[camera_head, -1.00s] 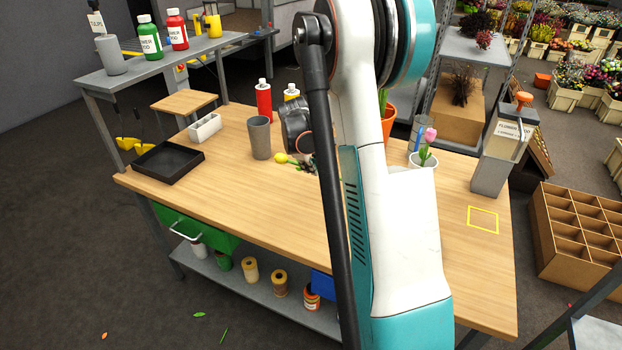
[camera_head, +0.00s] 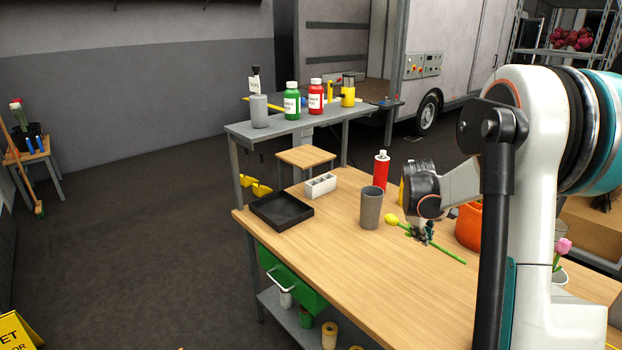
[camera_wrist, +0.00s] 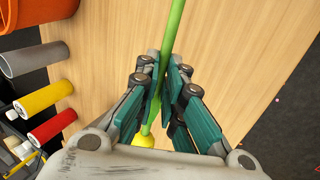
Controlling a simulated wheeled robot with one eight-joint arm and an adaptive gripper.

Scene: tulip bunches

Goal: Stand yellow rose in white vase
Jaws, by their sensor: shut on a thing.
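The yellow rose (camera_head: 391,218) has a yellow head and a long green stem, held about level over the wooden table, head to the left. I cannot tell whether it touches the table. My gripper (camera_head: 424,236) is shut on the stem, pointing down. In the wrist view the stem (camera_wrist: 174,38) passes between my gripper's fingers (camera_wrist: 163,72), and the yellow head (camera_wrist: 143,139) shows near the palm. A white vessel (camera_head: 560,278) with a pink tulip stands at the right, partly hidden by my arm; I cannot tell whether it is the white vase.
A grey cup (camera_head: 371,208) stands just left of the rose head. A red bottle (camera_head: 381,172) is behind it, and an orange pot (camera_head: 469,226) is right of my gripper. A black tray (camera_head: 282,210) and white holder (camera_head: 320,185) are at left. The front middle of the table is clear.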

